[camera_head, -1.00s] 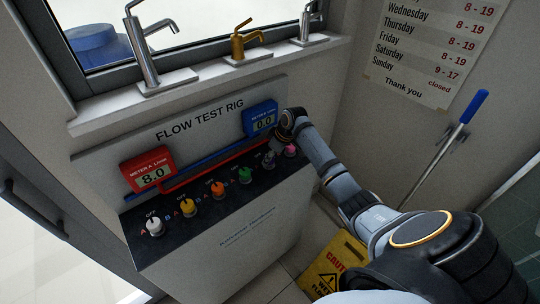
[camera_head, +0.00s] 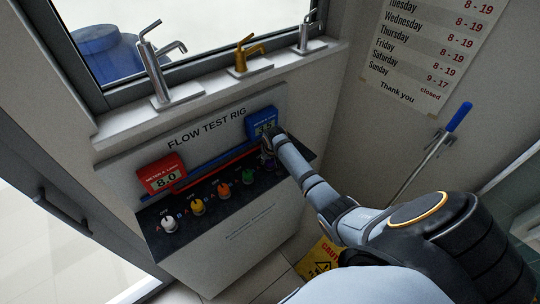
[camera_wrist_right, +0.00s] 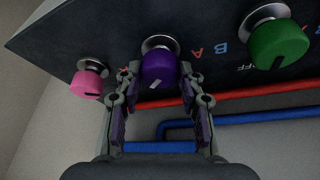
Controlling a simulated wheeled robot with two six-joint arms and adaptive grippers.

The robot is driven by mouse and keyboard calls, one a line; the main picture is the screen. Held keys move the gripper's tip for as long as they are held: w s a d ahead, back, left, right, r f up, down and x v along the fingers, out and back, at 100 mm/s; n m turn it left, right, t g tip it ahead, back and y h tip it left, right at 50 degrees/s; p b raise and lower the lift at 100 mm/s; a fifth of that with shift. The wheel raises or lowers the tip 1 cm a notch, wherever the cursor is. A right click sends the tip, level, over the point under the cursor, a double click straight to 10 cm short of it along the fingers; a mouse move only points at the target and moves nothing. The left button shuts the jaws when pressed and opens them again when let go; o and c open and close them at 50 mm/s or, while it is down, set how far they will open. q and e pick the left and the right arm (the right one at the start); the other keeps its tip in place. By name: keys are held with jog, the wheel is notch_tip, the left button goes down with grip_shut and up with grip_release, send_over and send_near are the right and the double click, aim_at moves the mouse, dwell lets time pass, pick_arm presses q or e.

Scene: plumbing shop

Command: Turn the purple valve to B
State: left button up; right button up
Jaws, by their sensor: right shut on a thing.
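The purple valve (camera_wrist_right: 158,68) is a round knob on the black panel (camera_wrist_right: 110,30) of the flow test rig. Its white mark points down and to the left in the right wrist view. My right gripper (camera_wrist_right: 160,78) is shut on the purple valve, one finger on each side. A red A shows just right of it. Its own B and OFF letters are hidden or cannot be made out. In the head view my right gripper (camera_head: 268,148) covers much of this end of the panel. My left gripper is not in view.
The pink valve (camera_wrist_right: 87,84) is close on one side, the green valve (camera_wrist_right: 278,43) on the other. Red pipe (camera_wrist_right: 240,94) and blue pipe (camera_wrist_right: 250,117) run above the valves. The red meter (camera_head: 162,174) reads 8.0; the blue meter (camera_head: 262,122) is partly covered.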

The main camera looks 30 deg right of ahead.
jog(key=shift+m+h+p, duration=0.3)
jog(key=shift+m+p, duration=0.15)
jog(key=shift+m, duration=0.55)
jog(key=o, duration=1.2)
jog(key=v, duration=1.2)
jog(key=shift+w+a+r, duration=0.1)
jog(key=shift+w, duration=0.2)
